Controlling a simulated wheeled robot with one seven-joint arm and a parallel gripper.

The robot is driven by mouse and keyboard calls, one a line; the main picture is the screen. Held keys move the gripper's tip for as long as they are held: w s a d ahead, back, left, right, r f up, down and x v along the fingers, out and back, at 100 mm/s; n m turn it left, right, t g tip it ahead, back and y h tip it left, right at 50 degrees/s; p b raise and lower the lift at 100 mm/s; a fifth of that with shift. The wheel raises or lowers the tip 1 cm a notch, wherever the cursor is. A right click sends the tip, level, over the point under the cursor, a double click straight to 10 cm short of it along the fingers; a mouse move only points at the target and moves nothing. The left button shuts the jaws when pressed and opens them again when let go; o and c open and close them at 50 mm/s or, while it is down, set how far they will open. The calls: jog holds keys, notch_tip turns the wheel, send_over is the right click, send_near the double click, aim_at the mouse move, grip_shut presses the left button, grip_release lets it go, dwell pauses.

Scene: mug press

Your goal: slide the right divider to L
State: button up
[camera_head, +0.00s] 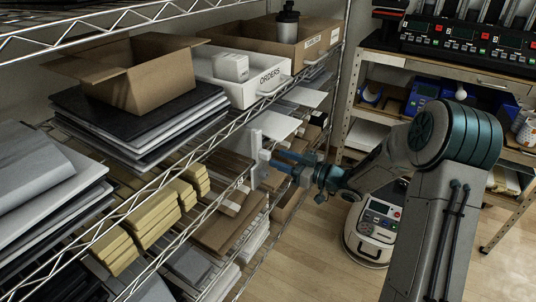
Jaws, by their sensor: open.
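A white upright divider (256,147) stands at the front edge of the wire shelf, toward its right part. I cannot tell whether a second divider is on this shelf. No letter L can be read on the shelf edge at this size. My gripper (275,162), with blue fingers, reaches in from the right and points left at the divider. It is open, with its fingertips at or just right of the divider's front. I cannot tell whether they touch it. The fingers partly cover the shelf behind them.
The wire shelf (150,215) holds yellow stacks (150,221) and brown boards (226,166) left of the divider. A white sheet (269,122) lies behind it. An open carton (137,82) and white ORDERS bin (243,85) stand above. The floor below my arm shows a white machine (373,225).

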jog(key=v, duration=0.6)
jog(key=shift+s+d, duration=0.1)
jog(key=shift+d, duration=0.05)
jog(key=s+d+r+m+t+h+p, duration=0.2)
jog(key=d+r+m+h+p, duration=0.5)
jog(key=d+r+h, duration=0.6)
jog(key=s+a+m+g+h+p, duration=0.1)
jog(key=s+g, duration=0.1)
jog(key=s, duration=0.6)
jog(key=s+a+r+m+g+h+p, duration=0.1)
jog(key=s+a+m+g+p, duration=0.1)
jog(key=s, duration=0.7)
jog(key=s+a+r+m+g+p, duration=0.1)
jog(key=s+g, duration=0.3)
jog(key=s, duration=0.5)
jog(key=shift+a+r+m+h, duration=0.25)
jog(key=shift+a+m+h, duration=0.15)
jog(key=shift+a+m, duration=0.35)
jog(key=shift+w, duration=0.1)
